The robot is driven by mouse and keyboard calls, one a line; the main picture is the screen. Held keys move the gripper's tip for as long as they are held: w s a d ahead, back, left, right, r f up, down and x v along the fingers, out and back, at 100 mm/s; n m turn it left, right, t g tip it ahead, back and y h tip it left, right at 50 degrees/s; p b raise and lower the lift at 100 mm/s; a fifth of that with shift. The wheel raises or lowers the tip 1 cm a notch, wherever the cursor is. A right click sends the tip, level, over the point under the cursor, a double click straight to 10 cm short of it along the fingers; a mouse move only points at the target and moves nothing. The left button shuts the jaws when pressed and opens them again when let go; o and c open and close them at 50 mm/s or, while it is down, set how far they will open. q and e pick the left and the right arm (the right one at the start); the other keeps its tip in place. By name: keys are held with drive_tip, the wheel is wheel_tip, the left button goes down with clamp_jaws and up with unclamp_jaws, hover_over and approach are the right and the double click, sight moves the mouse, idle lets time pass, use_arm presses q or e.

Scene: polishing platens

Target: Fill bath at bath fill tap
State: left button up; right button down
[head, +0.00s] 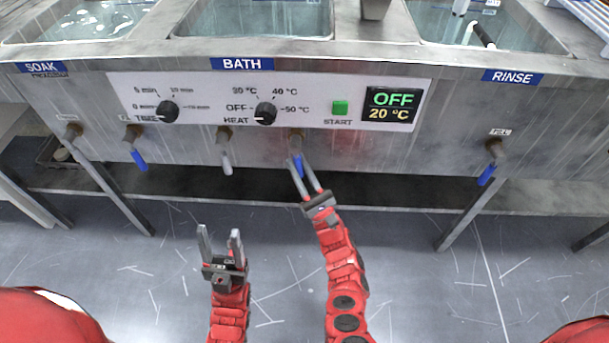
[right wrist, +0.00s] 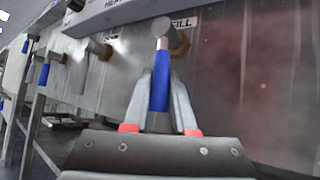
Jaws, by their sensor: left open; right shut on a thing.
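The bath fill tap (head: 297,140) sits on the front panel below the control plate, with its blue lever hanging down. In the right wrist view the blue lever (right wrist: 160,90) stands between the fingers under a FILL label. My right gripper (head: 300,172) is shut on this lever. The bath basin (head: 262,18) above is part in view and holds clear liquid. My left gripper (head: 220,238) is open and empty, low in front of the bench and apart from the panel.
A grey-handled tap (head: 225,155) hangs to the left of the bath fill tap. Other blue-levered taps are at the soak side (head: 138,155) and under RINSE (head: 487,172). The control plate (head: 200,105) has two knobs, a green START button and a display reading OFF, 20 °C. A lower shelf (head: 390,195) runs behind my grippers.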

drive_tip(key=shift+a+m+t+h+b, duration=0.25)
drive_tip(key=shift+m+t+h+b, duration=0.2)
drive_tip(key=shift+m, duration=0.2)
drive_tip(key=shift+a+m+t+h+b, duration=0.2)
drive_tip(key=shift+m+t+h+b, duration=0.1)
drive_tip(key=shift+m+t, duration=0.3)
drive_tip(key=c, duration=0.7)
unclamp_jaws()
drive_tip(key=shift+c, duration=0.2)
drive_tip(key=shift+s+d+f, duration=0.2)
drive_tip(key=shift+s+f, duration=0.05)
drive_tip(key=shift+f, duration=0.1)
drive_tip(key=p+v, duration=0.1)
drive_tip(key=v, duration=1.5)
drive_tip(key=shift+s, duration=0.2)
drive_tip(key=shift+d+f, duration=0.1)
